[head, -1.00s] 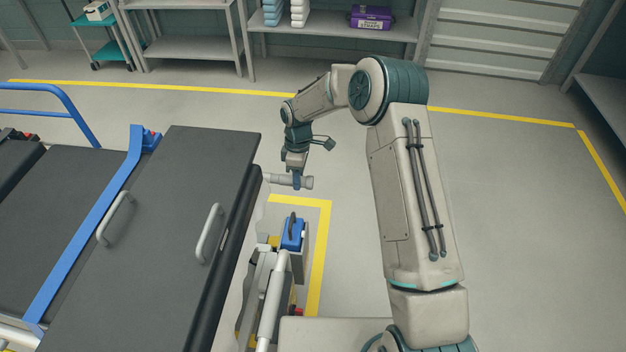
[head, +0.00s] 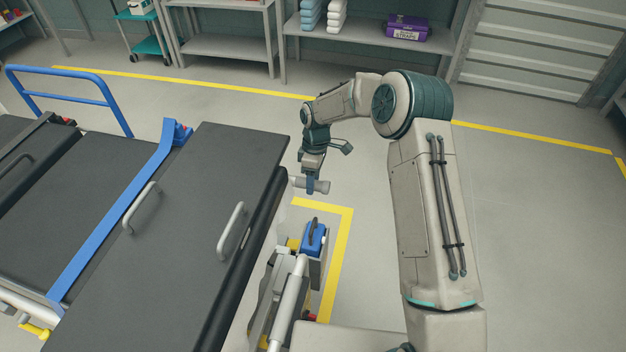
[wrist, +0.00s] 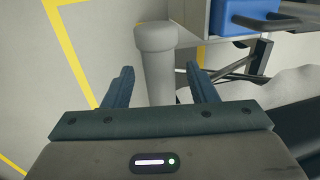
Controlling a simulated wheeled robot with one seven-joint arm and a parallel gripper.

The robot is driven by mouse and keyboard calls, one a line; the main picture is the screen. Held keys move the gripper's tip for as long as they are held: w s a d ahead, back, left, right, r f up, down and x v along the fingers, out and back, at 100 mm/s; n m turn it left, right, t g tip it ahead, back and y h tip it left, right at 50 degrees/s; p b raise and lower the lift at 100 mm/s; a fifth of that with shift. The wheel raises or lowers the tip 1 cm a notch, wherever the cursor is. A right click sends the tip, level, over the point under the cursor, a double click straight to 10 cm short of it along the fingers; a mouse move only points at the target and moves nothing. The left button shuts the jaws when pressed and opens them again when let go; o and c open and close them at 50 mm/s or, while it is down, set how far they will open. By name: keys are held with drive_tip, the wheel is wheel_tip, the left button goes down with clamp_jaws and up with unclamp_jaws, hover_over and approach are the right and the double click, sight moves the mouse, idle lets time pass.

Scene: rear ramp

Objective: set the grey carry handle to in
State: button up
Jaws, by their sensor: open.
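The grey carry handle (head: 322,187) is a pale grey cylinder with a thicker end. It sticks out to the right from the far end of the dark-topped stretcher (head: 180,230) in the head view. My gripper (head: 311,186) is at the handle, pointing down. In the wrist view the handle (wrist: 156,70) stands between the two dark fingers of my gripper (wrist: 160,75), with a gap visible on each side. The fingers are open. The handle's near part is hidden behind the gripper body.
A blue box (head: 313,238) sits beside the stretcher, near its frame, and shows in the wrist view (wrist: 238,18). Two metal loop handles (head: 232,230) stand on the stretcher top. A blue rail (head: 70,88) is at left. Floor right of my arm is clear.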

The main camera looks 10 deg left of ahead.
wheel_tip(320, 180, up, 13)
drive_tip(key=w+p, duration=0.1)
drive_tip(key=w, duration=0.1)
drive_tip(key=shift+w, duration=0.3)
drive_tip(key=shift+d, duration=0.1)
drive_tip(key=s+d+r+m+t+p, duration=0.1)
drive_tip(key=s+d+r+m+p, duration=0.1)
drive_tip(key=s+d+r, duration=0.35)
drive_tip(key=s+d+r+m+t+p, duration=0.1)
drive_tip(key=s+d+r+m+p, duration=0.15)
drive_tip(key=r, duration=0.55)
drive_tip(key=s+d+r+m+t+p, duration=0.1)
drive_tip(key=s+d+r+m+p, duration=0.15)
drive_tip(key=d+r, duration=0.3)
drive_tip(key=s+d+r+m+t+p, duration=0.1)
drive_tip(key=s+d+r+m+p, duration=0.2)
drive_tip(key=s, duration=0.7)
drive_tip(key=s+d+r+m+t+p, duration=0.1)
drive_tip(key=s+d+r+m, duration=0.3)
drive_tip(key=s, duration=0.6)
drive_tip(key=shift+d+r+m+p, duration=0.35)
drive_tip(key=shift+d+m+p, duration=0.55)
drive_tip(key=shift+d+m, duration=0.6)
